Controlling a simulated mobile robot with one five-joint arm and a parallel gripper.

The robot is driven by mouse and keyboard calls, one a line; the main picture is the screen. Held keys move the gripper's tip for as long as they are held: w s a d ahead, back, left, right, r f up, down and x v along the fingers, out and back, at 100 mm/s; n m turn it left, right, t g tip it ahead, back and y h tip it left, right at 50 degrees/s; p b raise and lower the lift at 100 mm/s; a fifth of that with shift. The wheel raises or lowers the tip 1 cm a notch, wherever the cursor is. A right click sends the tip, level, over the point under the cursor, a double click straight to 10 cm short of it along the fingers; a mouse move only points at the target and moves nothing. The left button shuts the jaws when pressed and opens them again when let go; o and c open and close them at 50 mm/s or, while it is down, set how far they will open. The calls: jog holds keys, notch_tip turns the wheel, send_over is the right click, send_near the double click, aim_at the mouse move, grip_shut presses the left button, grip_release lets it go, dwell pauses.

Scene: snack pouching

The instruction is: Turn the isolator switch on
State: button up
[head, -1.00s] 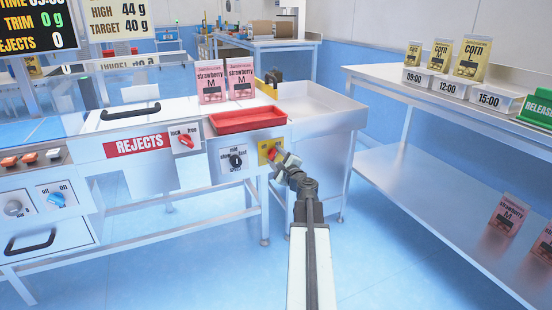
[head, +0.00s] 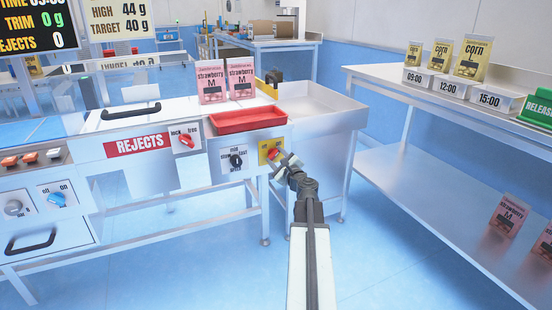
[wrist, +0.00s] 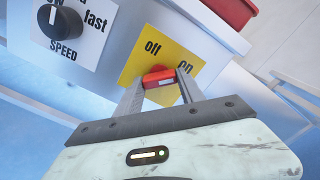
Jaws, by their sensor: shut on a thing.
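The isolator switch is a red knob (wrist: 158,77) on a yellow plate (wrist: 137,66) marked "off" and "on". In the wrist view the plate looks tilted, with "off" above the knob and "on" to its right. My gripper (wrist: 161,84) is shut on the red knob, one finger on each side of it. A pale mark shows on the knob's near face; I cannot tell clearly which word it points to. In the head view the yellow plate (head: 264,155) is on the bench front below the red tray, and my gripper (head: 278,158) reaches it, partly covering the knob.
A black speed knob (head: 236,161) is left of the plate. A red tray (head: 248,120) sits above, with strawberry pouches (head: 240,80) behind it. A red lock/free knob (head: 186,140) is farther left. A steel table (head: 400,165) stands right, with open floor between.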

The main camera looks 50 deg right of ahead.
jog(key=o, duration=1.4)
jog(key=shift+c, duration=0.2)
jog(key=v, duration=0.7)
jog(key=shift+s+a, duration=0.15)
jog(key=shift+s, duration=0.2)
